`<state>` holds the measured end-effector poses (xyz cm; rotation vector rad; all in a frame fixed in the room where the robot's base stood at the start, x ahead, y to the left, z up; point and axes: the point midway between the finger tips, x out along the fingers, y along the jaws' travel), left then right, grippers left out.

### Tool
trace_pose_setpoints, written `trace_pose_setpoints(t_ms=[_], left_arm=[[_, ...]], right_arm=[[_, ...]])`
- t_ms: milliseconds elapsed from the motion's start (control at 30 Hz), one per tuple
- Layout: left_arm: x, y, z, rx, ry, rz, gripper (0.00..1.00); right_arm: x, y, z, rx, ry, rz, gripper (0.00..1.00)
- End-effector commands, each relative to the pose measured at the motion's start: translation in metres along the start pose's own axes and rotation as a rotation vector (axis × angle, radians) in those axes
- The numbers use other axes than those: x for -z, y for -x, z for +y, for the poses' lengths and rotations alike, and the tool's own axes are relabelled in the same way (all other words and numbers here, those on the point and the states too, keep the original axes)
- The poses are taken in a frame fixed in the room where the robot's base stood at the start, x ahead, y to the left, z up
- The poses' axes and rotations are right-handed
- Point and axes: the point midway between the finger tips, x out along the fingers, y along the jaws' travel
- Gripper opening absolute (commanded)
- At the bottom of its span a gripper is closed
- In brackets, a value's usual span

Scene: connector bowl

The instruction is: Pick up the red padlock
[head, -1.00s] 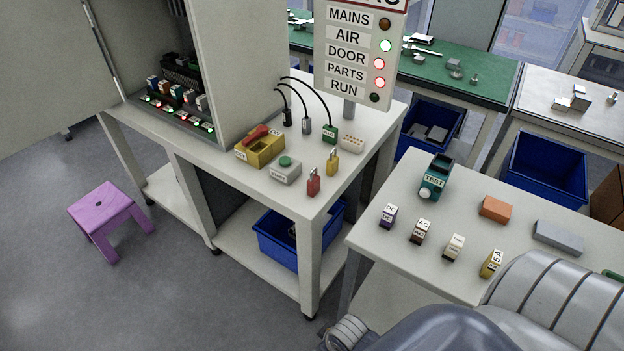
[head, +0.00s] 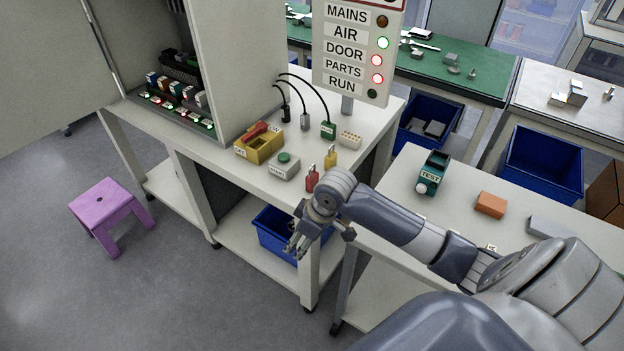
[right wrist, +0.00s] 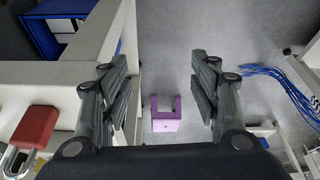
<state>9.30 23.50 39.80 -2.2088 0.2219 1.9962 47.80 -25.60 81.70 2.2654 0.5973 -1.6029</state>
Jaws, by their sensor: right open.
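The red padlock (head: 312,178) stands on the front right corner of the white workbench (head: 237,160), beside a yellow padlock (head: 330,157). In the right wrist view the red padlock (right wrist: 36,127) shows at the lower left, outside the jaws, with its metal shackle at the frame edge. My right gripper (head: 295,247) is just in front of the bench corner, below the tabletop, pointing down and left. In the right wrist view my right gripper (right wrist: 160,95) has its fingers wide apart with nothing between them. My left gripper is not in view.
A blue bin (head: 275,240) sits on the lower shelf. A purple stool (head: 108,203) stands on open floor. The sign (head: 350,50) rises behind.

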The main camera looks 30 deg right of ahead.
Motion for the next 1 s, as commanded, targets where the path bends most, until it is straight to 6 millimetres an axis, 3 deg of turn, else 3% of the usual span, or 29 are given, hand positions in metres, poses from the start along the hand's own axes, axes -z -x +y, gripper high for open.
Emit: trace_pose_setpoints(t_ms=[33, 200, 333, 500, 567, 800, 1000], left_arm=[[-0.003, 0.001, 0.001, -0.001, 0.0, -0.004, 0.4], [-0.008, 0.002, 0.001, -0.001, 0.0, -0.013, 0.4], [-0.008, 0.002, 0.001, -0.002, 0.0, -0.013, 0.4], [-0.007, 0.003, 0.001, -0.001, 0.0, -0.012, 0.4], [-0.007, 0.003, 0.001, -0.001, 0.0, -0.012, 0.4], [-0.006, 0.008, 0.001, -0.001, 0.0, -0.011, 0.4], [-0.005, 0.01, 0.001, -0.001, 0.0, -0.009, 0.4]], right_arm=[[0.015, 0.018, 0.034, -0.024, 0.001, 0.001, 0.57], [0.043, 0.072, 0.109, -0.037, -0.042, 0.011, 0.57], [0.054, 0.108, 0.145, -0.042, -0.081, 0.03, 0.57], [0.06, 0.134, 0.168, -0.041, -0.116, 0.05, 0.57], [0.061, 0.134, 0.171, -0.039, -0.121, 0.052, 0.57], [0.064, 0.098, 0.172, -0.037, -0.123, 0.054, 0.57], [0.065, 0.082, 0.173, -0.039, -0.122, 0.053, 0.57]])
